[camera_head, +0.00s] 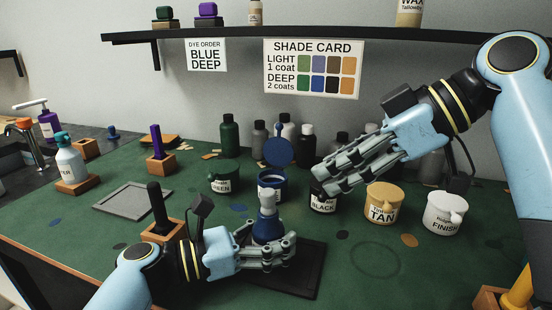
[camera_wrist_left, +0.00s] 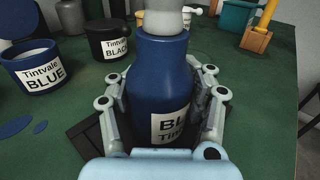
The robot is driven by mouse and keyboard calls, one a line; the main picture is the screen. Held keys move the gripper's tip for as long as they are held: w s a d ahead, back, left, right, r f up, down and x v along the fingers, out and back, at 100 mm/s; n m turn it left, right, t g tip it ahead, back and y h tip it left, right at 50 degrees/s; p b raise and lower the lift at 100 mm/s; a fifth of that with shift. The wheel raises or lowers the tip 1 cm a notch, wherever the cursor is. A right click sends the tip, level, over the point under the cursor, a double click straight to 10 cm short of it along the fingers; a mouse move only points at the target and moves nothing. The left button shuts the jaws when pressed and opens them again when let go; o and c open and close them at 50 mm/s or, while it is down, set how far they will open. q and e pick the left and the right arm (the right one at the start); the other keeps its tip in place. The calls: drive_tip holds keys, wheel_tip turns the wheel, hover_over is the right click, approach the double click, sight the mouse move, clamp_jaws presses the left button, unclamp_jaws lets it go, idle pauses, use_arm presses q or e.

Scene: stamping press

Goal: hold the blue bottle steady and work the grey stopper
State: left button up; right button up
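The blue bottle (camera_head: 267,229) stands upright on a dark mat (camera_head: 306,280) at the front middle. Its grey stopper (camera_head: 268,199) sits in the neck; its lower part also shows in the left wrist view (camera_wrist_left: 163,18). My left gripper (camera_head: 280,252) is shut on the bottle, with fingers on both sides of its body. In the left wrist view, the bottle (camera_wrist_left: 158,85) stands between the fingers, its label partly hidden. My right gripper (camera_head: 321,181) is open and empty, up and to the right of the stopper, with its fingers pointing left.
Behind the bottle stand an open blue pot (camera_head: 272,187), a green pot (camera_head: 224,179) and a black pot (camera_head: 323,204). Tan (camera_head: 383,205) and finish (camera_head: 444,215) pots stand at right. A grey tray (camera_head: 132,198) lies left. Dark bottles line the wall.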

use_arm(q)
drive_tip(key=o, duration=0.5)
drive_tip(key=shift+r, duration=0.15)
drive_tip(key=shift+c, duration=0.2)
